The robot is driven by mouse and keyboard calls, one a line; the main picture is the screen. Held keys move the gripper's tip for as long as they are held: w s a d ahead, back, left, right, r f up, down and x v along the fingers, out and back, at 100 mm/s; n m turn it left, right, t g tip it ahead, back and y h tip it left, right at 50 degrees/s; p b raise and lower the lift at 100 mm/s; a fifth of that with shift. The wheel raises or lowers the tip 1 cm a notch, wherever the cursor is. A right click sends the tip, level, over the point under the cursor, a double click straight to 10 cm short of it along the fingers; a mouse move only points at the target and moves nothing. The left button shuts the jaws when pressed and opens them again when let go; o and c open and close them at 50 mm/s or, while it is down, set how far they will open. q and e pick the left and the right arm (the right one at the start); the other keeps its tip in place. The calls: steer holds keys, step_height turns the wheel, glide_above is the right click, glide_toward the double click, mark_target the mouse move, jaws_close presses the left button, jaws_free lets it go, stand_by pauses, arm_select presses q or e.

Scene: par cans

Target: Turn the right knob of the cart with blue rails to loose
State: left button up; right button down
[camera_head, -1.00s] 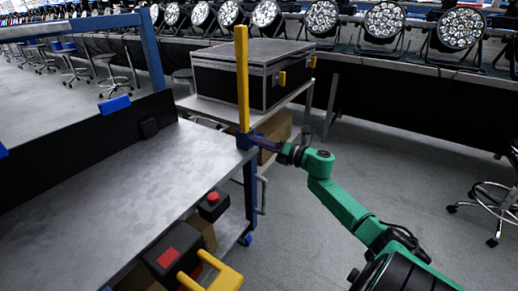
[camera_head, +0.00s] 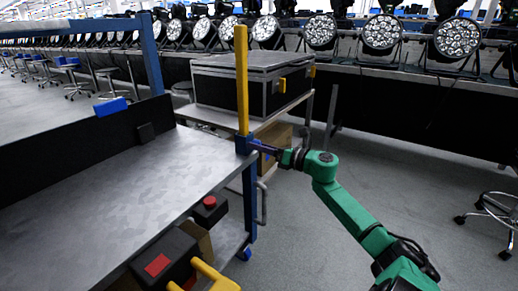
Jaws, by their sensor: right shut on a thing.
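The cart with blue rails (camera_head: 158,172) stands at the left, with a grey metal top and a blue frame (camera_head: 151,55). A yellow upright post (camera_head: 242,80) rises from the blue socket at its right corner. The right knob (camera_head: 246,143) sits at that socket, small and mostly hidden by the gripper. My right gripper (camera_head: 256,146) reaches in from the right on its green arm and is shut at the knob, at the foot of the post. My left gripper is not in view.
A black flight case (camera_head: 250,82) with yellow latches lies on another cart behind. A lower shelf holds dark boxes with red tops (camera_head: 157,265). Par cans (camera_head: 381,34) line the back table. A stool (camera_head: 495,210) stands at the right; the floor between is clear.

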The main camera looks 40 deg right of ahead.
steer(key=shift+f, duration=0.1)
steer(key=shift+c, duration=2.3)
jaws_free()
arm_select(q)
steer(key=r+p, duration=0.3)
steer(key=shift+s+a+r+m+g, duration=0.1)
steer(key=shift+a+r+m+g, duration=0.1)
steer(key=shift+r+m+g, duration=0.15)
arm_select(e)
steer(key=v, duration=1.4)
steer(key=shift+s, duration=0.3)
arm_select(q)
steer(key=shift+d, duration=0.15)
